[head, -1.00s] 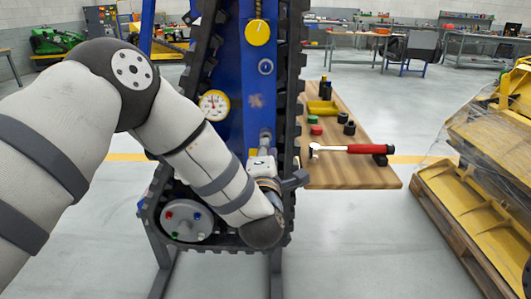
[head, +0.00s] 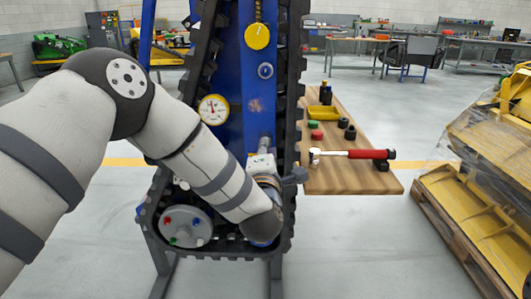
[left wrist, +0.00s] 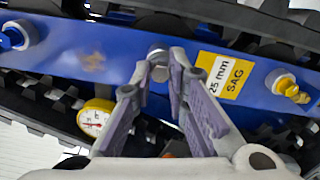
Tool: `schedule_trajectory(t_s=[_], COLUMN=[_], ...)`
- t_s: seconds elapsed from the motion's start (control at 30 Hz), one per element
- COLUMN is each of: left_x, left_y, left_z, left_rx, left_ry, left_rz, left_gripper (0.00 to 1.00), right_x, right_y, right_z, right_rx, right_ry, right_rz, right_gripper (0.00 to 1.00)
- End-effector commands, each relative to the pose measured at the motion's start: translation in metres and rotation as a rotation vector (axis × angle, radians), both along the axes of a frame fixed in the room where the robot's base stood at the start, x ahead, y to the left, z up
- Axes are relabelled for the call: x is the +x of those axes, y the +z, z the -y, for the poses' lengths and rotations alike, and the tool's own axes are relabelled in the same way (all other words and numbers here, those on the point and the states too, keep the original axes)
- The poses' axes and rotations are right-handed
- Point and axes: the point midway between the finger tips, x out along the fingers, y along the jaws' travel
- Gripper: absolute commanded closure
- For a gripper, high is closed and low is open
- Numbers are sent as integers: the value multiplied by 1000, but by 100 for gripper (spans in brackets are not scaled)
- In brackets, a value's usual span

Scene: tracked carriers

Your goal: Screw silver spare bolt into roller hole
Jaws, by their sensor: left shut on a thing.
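My left gripper (left wrist: 159,75) is shut on a silver bolt (left wrist: 159,70) in the left wrist view. The bolt is between the fingertips, against or just in front of the blue track frame (left wrist: 122,65). I cannot tell whether its end is inside a hole; the fingers and bolt hide that spot. In the head view the gripper (head: 262,158) is partly hidden by my forearm, low on the blue frame (head: 237,85). A grey disc (head: 185,228) with red, green and blue bolts sits at the lower left of the track. My right gripper is not in view.
A yellow label reading "25 mm SAG" (left wrist: 222,78) is right of the fingertips. A dial gauge (head: 213,109) is on the frame's left. A wooden bench (head: 345,180) holds a red-handled hammer (head: 355,154) and a yellow tray (head: 323,113). A loaded pallet (head: 470,232) stands at right.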

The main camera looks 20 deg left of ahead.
Motion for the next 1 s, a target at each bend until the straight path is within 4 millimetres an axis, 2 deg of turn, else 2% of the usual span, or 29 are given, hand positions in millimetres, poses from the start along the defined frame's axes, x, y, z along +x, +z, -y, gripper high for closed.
schedule_trajectory(t_s=[0.17, 0.2, 0.3, 0.63, 0.77, 1.0], left_x=[4, 5, 5, 0, -24, -86], left_y=[0, 0, 1, 0, 0, -1], left_z=[-2, -2, -1, 0, 7, 24], left_rx=[0, 0, 0, 0, 0, 0], left_ry=[1, 0, 0, 0, -3, -3], left_rz=[1, 1, 1, -1, -4, -3], left_gripper=[100, 83, 62, 62, 62, 62], right_x=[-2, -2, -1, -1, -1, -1], right_y=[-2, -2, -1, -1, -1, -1], right_z=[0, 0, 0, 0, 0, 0], right_rx=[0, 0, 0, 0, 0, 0], right_ry=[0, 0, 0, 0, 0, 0], right_rz=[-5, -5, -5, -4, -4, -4], right_gripper=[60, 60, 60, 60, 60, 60])
